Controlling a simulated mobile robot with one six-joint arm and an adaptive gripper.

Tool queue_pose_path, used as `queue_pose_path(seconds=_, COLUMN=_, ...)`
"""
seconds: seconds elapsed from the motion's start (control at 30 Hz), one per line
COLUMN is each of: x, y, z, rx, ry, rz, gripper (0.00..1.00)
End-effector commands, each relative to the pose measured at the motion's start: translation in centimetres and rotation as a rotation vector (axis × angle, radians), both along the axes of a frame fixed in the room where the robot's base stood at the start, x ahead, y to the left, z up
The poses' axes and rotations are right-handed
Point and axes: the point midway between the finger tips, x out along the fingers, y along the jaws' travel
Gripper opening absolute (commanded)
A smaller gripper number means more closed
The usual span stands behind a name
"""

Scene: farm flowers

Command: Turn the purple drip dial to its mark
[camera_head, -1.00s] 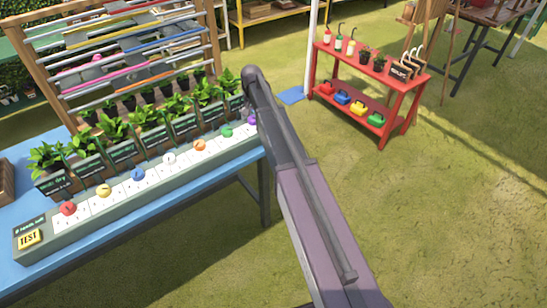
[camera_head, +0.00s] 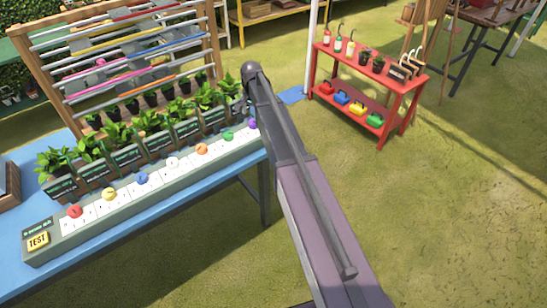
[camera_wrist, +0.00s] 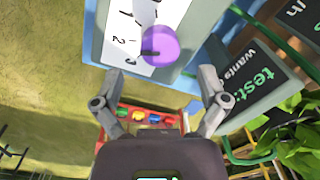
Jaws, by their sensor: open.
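The purple dial (camera_wrist: 168,42) shows large in the wrist view, at the end of the white scale strip (camera_wrist: 125,35) with black marks and numbers. A dark pointer bar crosses the dial's lower left side. My gripper (camera_wrist: 160,82) is open, its two fingers spread on either side below the dial in the picture, apart from it and empty. In the head view the purple dial (camera_head: 252,123) is the last in the row, at the right end of the grey panel (camera_head: 150,200), partly beside my arm.
Red, yellow, blue, white, orange and green dials line the panel, with a yellow TEST button (camera_head: 38,241) at its left end. Potted plants with dark signs (camera_wrist: 262,78) stand close behind the dials. A red shelf (camera_head: 370,90) stands beyond open grass.

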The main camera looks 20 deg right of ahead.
Motion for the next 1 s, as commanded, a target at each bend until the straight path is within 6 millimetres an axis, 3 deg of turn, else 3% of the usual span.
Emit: queue_pose_path(seconds=1.0, x=-0.1, y=-0.2, z=8.7, rx=0.0, ry=0.0, rz=0.001, gripper=0.93)
